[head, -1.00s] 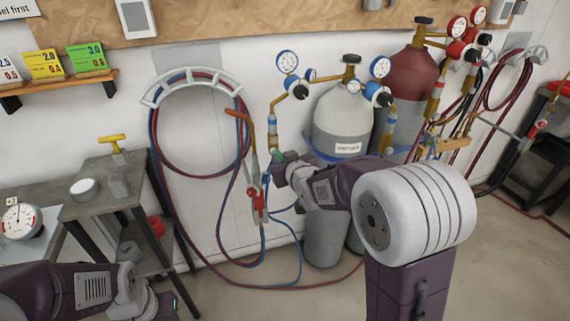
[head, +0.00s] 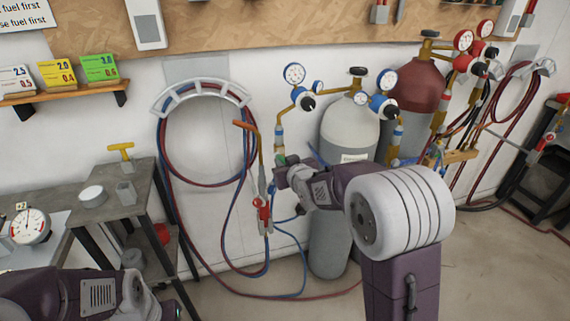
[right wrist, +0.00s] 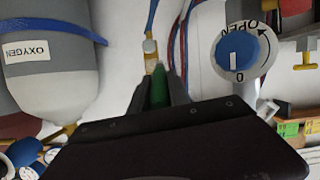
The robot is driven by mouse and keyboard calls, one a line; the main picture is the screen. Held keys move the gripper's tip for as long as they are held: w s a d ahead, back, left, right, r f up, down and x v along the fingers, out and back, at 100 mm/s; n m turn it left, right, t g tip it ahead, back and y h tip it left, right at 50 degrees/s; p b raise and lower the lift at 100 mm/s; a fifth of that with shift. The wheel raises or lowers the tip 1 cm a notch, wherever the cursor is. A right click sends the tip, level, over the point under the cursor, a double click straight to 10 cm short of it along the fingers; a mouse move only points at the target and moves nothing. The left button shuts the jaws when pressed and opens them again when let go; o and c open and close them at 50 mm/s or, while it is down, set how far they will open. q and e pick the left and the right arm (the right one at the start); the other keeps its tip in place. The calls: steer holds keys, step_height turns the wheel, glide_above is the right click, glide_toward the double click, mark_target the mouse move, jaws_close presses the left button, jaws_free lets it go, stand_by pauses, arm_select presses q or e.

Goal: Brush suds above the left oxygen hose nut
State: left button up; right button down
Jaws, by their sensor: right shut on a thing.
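The left oxygen regulator (head: 295,76) has a blue-rimmed gauge. Its brass outlet (head: 279,117) runs down to a blue-banded hose joint (head: 279,134). My right gripper (head: 280,163) is just below this joint, shut on a slim green-handled tool, probably the brush (right wrist: 159,88). In the right wrist view the green handle stands between the fingers, close to a brass fitting (right wrist: 151,66) with a whitish piece and a blue hose beyond it. Whether they touch is unclear, and I cannot make out bristles or suds. My left gripper (head: 172,309) is low at left, its fingertips unclear.
Looped red and blue hoses (head: 163,150) hang on the wall rack. The grey oxygen cylinder (head: 345,135) stands behind my right arm. A blue OPEN-marked knob (right wrist: 238,54) shows in the wrist view. A bench (head: 122,195) stands at left.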

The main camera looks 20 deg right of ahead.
steer(key=shift+w, duration=0.8)
steer(key=d+p, duration=0.1)
steer(key=d, duration=0.3)
stand_by(0.3)
steer(key=a+b, duration=0.2)
steer(key=a, duration=0.1)
steer(key=shift+f, duration=0.2)
steer(key=shift+a+r+b, duration=0.15)
steer(key=shift+a+b, duration=0.3)
steer(key=shift+a, duration=0.1)
steer(key=shift+r, duration=0.1)
